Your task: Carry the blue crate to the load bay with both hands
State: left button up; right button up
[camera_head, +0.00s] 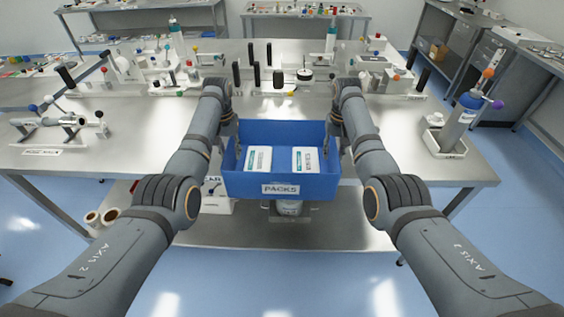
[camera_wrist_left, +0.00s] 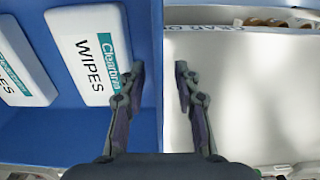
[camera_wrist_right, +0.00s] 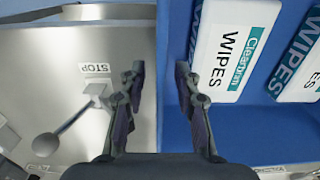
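The blue crate (camera_head: 280,187), labelled PACKS, is at the front edge of the steel table, between my two arms. Two white wipes packs (camera_head: 257,159) (camera_head: 305,160) lie in it. My left gripper (camera_wrist_left: 160,85) is open at the crate's left wall, one finger inside and one outside, with gaps beside the rim. My right gripper (camera_wrist_right: 159,85) straddles the right wall in the same way, also open. In the head view both grippers are partly hidden by my arms. I cannot tell whether the crate's base rests fully on the table. I cannot identify the load bay.
The steel table (camera_head: 420,160) has bare surface beside the crate. Fixtures with knobs and posts (camera_head: 275,85) stand behind it. A stand with a cylinder (camera_head: 460,122) is at right, another fixture (camera_head: 60,130) at left. A lower shelf (camera_head: 330,235) shows below.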

pick_arm(q)
jog(key=shift+f, duration=0.4)
pick_arm(e)
jog(key=shift+f, duration=0.4)
pick_arm(q)
jog(key=shift+w+f, duration=0.1)
jog(key=shift+f, duration=0.3)
pick_arm(e)
jog(key=shift+w+f, duration=0.15)
jog(key=shift+f, duration=0.2)
pick_arm(q)
jog(key=shift+r, duration=0.1)
grip_shut()
pick_arm(e)
grip_shut()
pick_arm(q)
jog(key=shift+r, duration=0.1)
pick_arm(e)
jog(key=shift+r, duration=0.15)
